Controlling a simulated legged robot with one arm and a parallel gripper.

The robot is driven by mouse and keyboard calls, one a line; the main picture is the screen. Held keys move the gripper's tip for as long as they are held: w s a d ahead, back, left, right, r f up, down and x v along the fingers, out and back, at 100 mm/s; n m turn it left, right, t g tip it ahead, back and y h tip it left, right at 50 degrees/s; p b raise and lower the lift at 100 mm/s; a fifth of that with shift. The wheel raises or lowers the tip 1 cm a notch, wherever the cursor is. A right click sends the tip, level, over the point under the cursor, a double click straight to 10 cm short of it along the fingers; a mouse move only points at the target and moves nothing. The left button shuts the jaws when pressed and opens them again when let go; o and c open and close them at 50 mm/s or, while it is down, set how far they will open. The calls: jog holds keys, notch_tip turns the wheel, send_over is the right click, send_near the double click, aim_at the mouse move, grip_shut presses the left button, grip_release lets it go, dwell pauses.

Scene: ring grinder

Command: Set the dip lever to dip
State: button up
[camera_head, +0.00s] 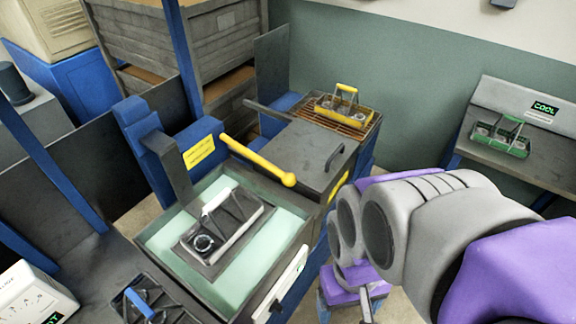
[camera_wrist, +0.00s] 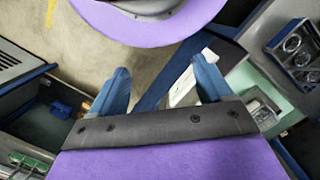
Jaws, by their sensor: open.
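The dip lever is a yellow bar with a round knob (camera_head: 258,160) in the head view. It slopes down to the right from the blue post (camera_head: 142,130), beside a yellow label, over the back edge of the tank. The tank (camera_head: 152,240) holds pale green liquid, with a grey carrier with a white handle (camera_head: 226,226) in it below the lever. My gripper's blue fingers stand apart with nothing between them in the wrist view (camera_wrist: 162,78). In the head view my arm is at right, away from the lever, and the fingers are mostly hidden. I do not see the lever in the wrist view.
A grey lidded box (camera_head: 292,158) with a dark handle stands behind the tank. A yellow carrier (camera_head: 344,104) sits on a rack beyond it. A green carrier (camera_head: 500,138) rests on the right-hand bench by a COOL display. A blue-handled carrier (camera_head: 138,303) is at lower left.

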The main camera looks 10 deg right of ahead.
aim_at(284, 175)
jog(key=shift+w+a+f, duration=0.1)
jog(key=w+a+f+m+g+y, duration=0.2)
jog(key=w+a+m+y, duration=0.2)
jog(key=w+a+y, duration=0.4)
jog(key=w+a+f+m+t+y, duration=0.15)
jog(key=w+m+y, duration=0.5)
jog(key=w, duration=0.65)
jog(key=w+d+f+m+t+h, duration=0.1)
jog(key=w+d+f+m+t, duration=0.65)
jog(key=d+m, duration=0.2)
jog(key=w+d+f+m+t, duration=0.7)
jog(key=w+d+f+m, duration=0.1)
jog(key=d+m, duration=0.15)
jog(key=shift+n, duration=0.35)
jog(key=b+x, duration=0.5)
jog(key=x, duration=1.1)
jog(key=shift+w, duration=0.35)
